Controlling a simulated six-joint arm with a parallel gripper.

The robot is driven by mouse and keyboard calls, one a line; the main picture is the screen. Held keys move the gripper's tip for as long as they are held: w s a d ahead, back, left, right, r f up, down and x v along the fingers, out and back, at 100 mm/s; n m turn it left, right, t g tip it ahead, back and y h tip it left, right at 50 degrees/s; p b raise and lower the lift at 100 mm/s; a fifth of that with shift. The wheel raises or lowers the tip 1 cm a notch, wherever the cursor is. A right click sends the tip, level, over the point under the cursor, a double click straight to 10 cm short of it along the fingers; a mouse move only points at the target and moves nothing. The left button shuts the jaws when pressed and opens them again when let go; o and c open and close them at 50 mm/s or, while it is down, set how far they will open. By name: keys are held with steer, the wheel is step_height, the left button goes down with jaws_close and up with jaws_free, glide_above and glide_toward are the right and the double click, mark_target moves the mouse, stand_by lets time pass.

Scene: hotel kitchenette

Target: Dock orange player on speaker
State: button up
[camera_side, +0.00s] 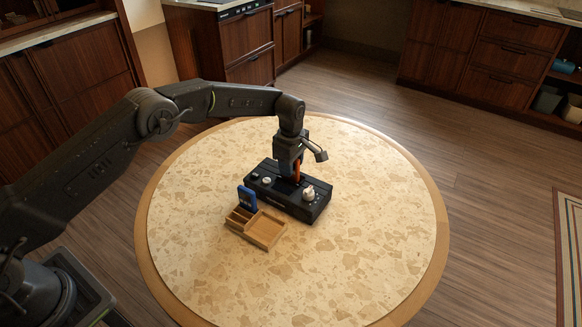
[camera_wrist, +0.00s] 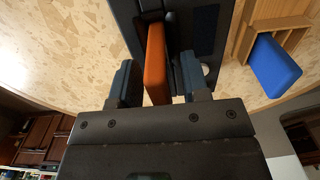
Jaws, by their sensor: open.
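The orange player (camera_side: 297,172) stands upright at the top of the black speaker (camera_side: 290,206), mostly hidden by my gripper in the side view. In the wrist view the orange player (camera_wrist: 156,62) lies between the two fingers of my gripper (camera_wrist: 157,82).
A wooden organizer (camera_side: 265,231) stands just in front of the speaker, with a blue player (camera_side: 247,198) upright in it. The blue player (camera_wrist: 275,66) is right of my gripper in the wrist view. A pale knob (camera_side: 309,193) tops the speaker. The round table (camera_side: 370,260) is otherwise clear.

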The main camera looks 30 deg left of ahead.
step_height(320, 180, up, 12)
steer(key=shift+f, duration=0.25)
steer(key=s+a+r+m+t, duration=0.4)
steer(key=s+r+m, duration=0.5)
steer(key=s+r, duration=1)
steer(key=s+a+f+m, duration=0.1)
steer(key=s+m, duration=0.3)
steer(key=s, duration=0.6)
steer(key=s+a+f+m+t, duration=0.1)
steer(key=s+m, duration=0.4)
steer(key=s, duration=0.5)
steer(key=shift+s+a+f+t, duration=0.25)
steer(key=shift+a+f+t, duration=0.05)
steer(key=shift+a+f, duration=0.55)
